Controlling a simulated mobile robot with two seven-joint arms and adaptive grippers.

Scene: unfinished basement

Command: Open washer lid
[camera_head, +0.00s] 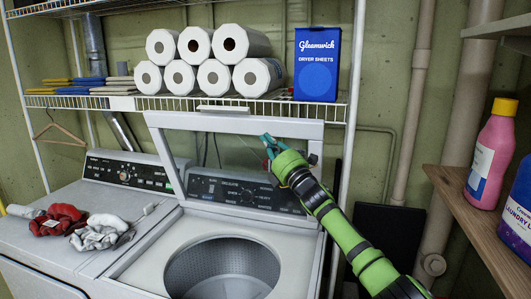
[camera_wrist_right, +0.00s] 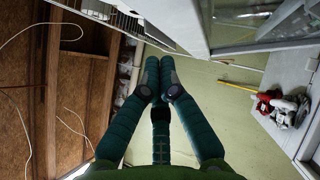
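The washer (camera_head: 150,262) has its lid (camera_head: 235,124) raised, standing nearly upright at the back of the opening. The control panel shows through the lid's window, and the metal drum (camera_head: 222,268) is exposed. My right gripper (camera_head: 268,142) is in front of the lid's upper right part. The lid's framed pane (camera_wrist_right: 262,32) shows at the upper right there. My left gripper is not in view.
A wire shelf (camera_head: 180,104) above holds paper rolls (camera_head: 205,60) and a dryer sheets box (camera_head: 317,64). Red and grey gloves (camera_head: 85,224) lie on the neighbouring machine. A wooden shelf (camera_head: 470,215) with a pink bottle (camera_head: 492,152) stands close to my right arm.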

